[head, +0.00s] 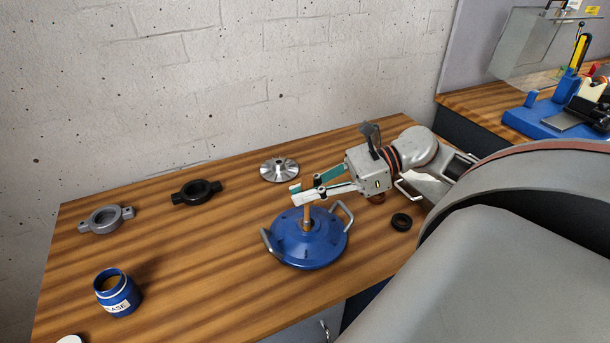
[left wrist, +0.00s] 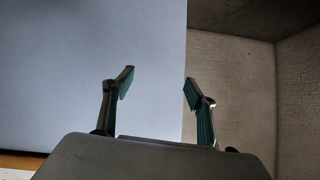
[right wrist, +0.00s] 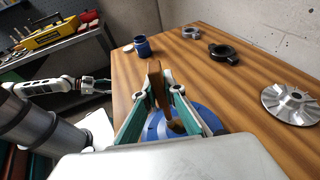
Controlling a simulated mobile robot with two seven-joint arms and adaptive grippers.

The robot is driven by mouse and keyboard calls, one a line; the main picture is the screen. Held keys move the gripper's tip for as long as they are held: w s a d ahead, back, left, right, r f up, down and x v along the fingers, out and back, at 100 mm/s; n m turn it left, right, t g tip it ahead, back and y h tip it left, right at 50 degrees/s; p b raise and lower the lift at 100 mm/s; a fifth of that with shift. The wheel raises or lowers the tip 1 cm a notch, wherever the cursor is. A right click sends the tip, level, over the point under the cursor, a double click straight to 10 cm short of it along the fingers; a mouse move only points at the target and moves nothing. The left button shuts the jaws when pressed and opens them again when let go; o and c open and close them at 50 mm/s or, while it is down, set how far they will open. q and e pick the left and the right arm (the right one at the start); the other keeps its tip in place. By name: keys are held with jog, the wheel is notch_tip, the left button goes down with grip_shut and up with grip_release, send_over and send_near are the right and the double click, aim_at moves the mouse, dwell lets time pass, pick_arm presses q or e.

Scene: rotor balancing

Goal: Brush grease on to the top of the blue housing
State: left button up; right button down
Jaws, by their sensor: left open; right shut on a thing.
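The blue housing (head: 305,245), a round part with two grey handles, stands on the wooden table. My right gripper (head: 308,195) is shut on a wooden brush (head: 307,214) held upright over the middle of the housing. The brush's lower end is at the housing's top centre; I cannot tell if it touches. The right wrist view also shows the brush (right wrist: 157,88) between the fingers, with the housing (right wrist: 190,115) behind. The blue grease jar (head: 118,295) stands open at the table's front left. My left gripper (left wrist: 158,90) is open and empty, away from the table.
A silver finned disc (head: 279,169) lies behind the housing. A black ring with lugs (head: 196,192) and a grey one (head: 106,219) lie at the left. A small black ring (head: 401,222) lies right of the housing. A white lid (head: 70,339) is at the front left edge.

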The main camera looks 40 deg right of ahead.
pick_arm(q)
jog(key=shift+s+f, duration=0.1)
jog(key=shift+f, duration=0.15)
pick_arm(e)
jog(key=shift+w+d+f, duration=0.1)
jog(key=shift+w, duration=0.1)
pick_arm(q)
jog(key=shift+s+f+b, duration=0.1)
jog(key=shift+f+b, duration=0.2)
jog(key=shift+b, duration=0.05)
pick_arm(e)
jog(key=shift+w+d, duration=0.1)
jog(key=shift+w, duration=0.25)
pick_arm(q)
jog(key=shift+s+f, duration=0.1)
jog(key=shift+f, duration=0.25)
pick_arm(e)
jog(key=shift+w+d, duration=0.1)
jog(key=shift+w, duration=0.25)
pick_arm(q)
jog(key=shift+s+f+b, duration=0.15)
jog(key=shift+f+b, duration=0.15)
jog(key=shift+b, duration=0.15)
pick_arm(e)
jog(key=shift+w+d, duration=0.1)
jog(key=shift+w, duration=0.2)
